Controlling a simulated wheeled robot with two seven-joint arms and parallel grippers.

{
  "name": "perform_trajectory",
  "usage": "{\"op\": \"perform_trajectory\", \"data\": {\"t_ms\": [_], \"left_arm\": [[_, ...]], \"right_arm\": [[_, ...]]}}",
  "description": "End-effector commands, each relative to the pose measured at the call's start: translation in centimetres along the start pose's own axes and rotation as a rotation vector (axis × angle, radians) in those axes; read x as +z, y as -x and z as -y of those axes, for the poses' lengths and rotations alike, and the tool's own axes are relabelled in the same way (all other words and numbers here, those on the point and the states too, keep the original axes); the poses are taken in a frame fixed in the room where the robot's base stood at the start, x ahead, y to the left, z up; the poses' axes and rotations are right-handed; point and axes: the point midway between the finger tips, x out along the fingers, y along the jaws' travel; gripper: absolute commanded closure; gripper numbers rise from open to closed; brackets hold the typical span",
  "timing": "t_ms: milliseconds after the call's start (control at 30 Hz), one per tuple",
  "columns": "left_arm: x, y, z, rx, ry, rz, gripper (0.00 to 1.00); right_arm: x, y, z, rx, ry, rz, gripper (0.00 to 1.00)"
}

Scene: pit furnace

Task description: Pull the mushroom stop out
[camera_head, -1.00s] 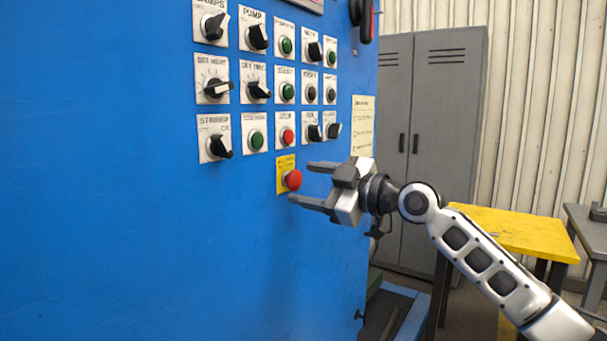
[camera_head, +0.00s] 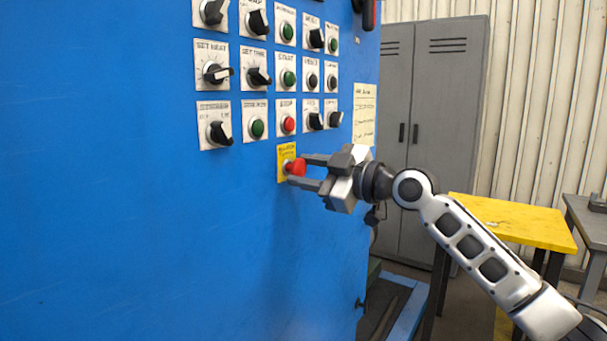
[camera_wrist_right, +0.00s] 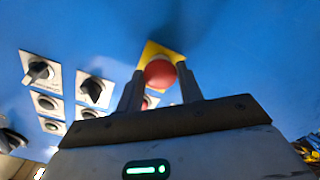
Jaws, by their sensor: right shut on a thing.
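The red mushroom stop (camera_head: 296,167) sits on a yellow plate (camera_head: 284,173) on the blue panel, below the rows of knobs and buttons. My right gripper (camera_head: 297,172) is at the stop, with one finger above the red head and one below it, shut on it. In the right wrist view the red mushroom stop (camera_wrist_right: 160,72) shows between the two fingertips (camera_wrist_right: 160,78), in front of its yellow plate. My left gripper is not in any view.
The blue panel (camera_head: 120,220) carries several knobs and green and red buttons just above the stop. A grey cabinet (camera_head: 435,130) stands behind to the right. A yellow table (camera_head: 520,222) and a grey table (camera_head: 590,215) stand at the right.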

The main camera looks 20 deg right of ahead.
Motion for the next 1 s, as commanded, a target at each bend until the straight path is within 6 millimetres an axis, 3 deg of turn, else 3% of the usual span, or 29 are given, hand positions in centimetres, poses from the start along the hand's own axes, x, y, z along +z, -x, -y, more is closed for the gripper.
{"op": "perform_trajectory", "data": {"t_ms": [133, 167, 233, 533, 667, 1000], "left_arm": [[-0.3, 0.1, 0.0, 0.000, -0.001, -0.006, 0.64], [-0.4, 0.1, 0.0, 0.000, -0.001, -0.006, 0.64], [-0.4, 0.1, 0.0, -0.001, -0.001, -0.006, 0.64], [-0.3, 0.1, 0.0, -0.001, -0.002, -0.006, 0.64], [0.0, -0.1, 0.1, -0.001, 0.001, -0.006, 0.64], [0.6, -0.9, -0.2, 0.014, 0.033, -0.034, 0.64]], "right_arm": [[0.1, 0.0, 0.1, -0.003, -0.001, 0.003, 1.00], [0.1, 0.0, 0.1, -0.003, -0.001, 0.003, 0.58], [0.1, 0.0, 0.1, -0.003, -0.001, 0.003, 0.41], [0.1, 0.1, 0.0, -0.002, 0.000, 0.002, 0.41], [0.2, 1.2, 0.0, 0.000, 0.001, 0.002, 0.41], [0.5, 8.9, 0.3, -0.001, 0.004, 0.008, 0.41]]}}
